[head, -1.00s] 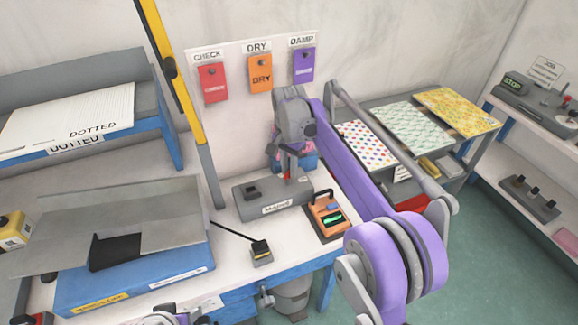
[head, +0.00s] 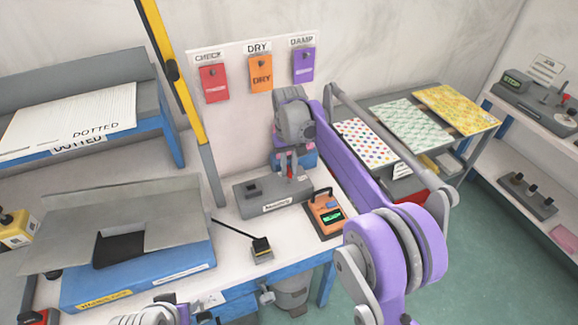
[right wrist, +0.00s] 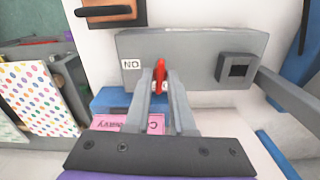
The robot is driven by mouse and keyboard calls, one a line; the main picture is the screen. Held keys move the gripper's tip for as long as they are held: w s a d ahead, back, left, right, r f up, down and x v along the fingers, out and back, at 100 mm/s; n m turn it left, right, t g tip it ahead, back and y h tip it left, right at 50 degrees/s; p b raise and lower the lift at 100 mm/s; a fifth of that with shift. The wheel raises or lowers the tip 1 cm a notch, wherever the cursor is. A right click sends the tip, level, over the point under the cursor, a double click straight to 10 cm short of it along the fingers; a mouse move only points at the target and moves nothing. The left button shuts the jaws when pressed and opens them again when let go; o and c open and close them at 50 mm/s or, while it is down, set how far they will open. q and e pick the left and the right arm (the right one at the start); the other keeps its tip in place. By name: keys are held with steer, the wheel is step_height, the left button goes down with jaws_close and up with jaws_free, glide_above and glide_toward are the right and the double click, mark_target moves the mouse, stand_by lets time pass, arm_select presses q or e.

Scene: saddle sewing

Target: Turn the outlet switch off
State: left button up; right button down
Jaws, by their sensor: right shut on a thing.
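The outlet is a long grey box (head: 262,204) on the workbench with a label on its front. Its red switch lever (right wrist: 160,75) stands up in the right wrist view, beside a small label reading "NO" in that picture. My right gripper (right wrist: 160,88) has its two grey fingers shut on the red lever. In the head view my right gripper (head: 291,164) reaches down over the box's back right part, and little of the lever shows. My left gripper is not in view; only parts of my left arm show at the bottom edge.
A small block (head: 261,249) with a black cord lies in front. Tags (head: 260,73) hang on the wall board behind.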

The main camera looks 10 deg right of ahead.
mark_target(289, 170)
steer(key=shift+n, duration=0.6)
steer(key=c, duration=0.8)
jaws_free()
steer(key=shift+o, duration=0.2)
steer(key=shift+r, duration=0.1)
step_height(289, 170, up, 11)
steer(key=p, duration=0.1)
steer(key=shift+f, duration=0.2)
